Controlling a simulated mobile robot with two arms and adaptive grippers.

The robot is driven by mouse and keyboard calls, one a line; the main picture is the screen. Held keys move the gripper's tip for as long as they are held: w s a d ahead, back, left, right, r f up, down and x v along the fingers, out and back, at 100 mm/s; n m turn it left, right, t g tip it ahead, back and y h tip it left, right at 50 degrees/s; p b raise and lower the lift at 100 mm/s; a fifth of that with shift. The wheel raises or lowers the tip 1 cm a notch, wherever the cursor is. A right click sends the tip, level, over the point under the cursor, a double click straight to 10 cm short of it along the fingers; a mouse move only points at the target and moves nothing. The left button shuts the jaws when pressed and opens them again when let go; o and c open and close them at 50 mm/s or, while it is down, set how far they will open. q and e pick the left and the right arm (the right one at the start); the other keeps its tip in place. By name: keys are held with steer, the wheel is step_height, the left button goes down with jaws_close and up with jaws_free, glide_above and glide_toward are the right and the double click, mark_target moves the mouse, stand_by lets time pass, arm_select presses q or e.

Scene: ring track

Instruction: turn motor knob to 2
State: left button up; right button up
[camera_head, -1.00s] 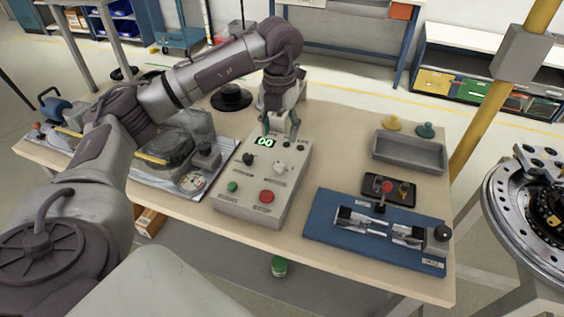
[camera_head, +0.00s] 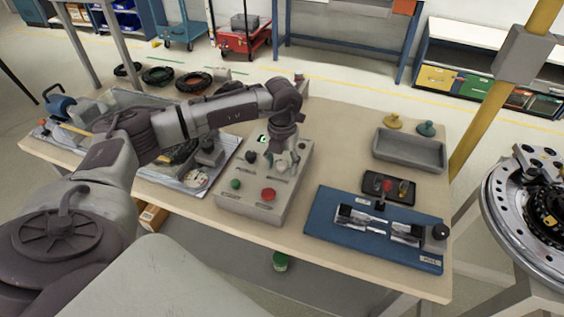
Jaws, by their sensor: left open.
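The grey control box (camera_head: 250,205) stands at the front middle of the table. It has a green lit display (camera_head: 263,138), partly hidden by my arm, a black knob (camera_head: 252,156), a pale knob (camera_head: 282,166), a green button (camera_head: 236,184) and a red button (camera_head: 268,194). The labels are too small to read, so I cannot tell which knob is the motor's or where it points. My left gripper (camera_head: 285,160) is open and points down at the pale knob, its fingers beside it. I cannot tell whether they touch it. My right gripper is not in view.
A blue board (camera_head: 325,232) with metal clamps lies to the right of the box. Behind it are a dark tray (camera_head: 390,187) and a grey bin (camera_head: 408,151). A silver tray (camera_head: 160,177) with parts lies to the left.

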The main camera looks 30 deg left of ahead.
arm_select(q)
jaws_close()
steer(key=m+b, duration=0.2)
steer(key=m, duration=0.1)
steer(key=shift+m+b, duration=0.3)
steer(key=m+b, duration=0.2)
steer(key=m, duration=0.2)
steer(key=shift+m, duration=0.4)
steer(key=shift+r+m+b, duration=0.1)
steer(key=shift+m+b, duration=0.2)
steer(key=shift+b, duration=0.05)
steer(key=shift+w, duration=0.1)
jaws_free()
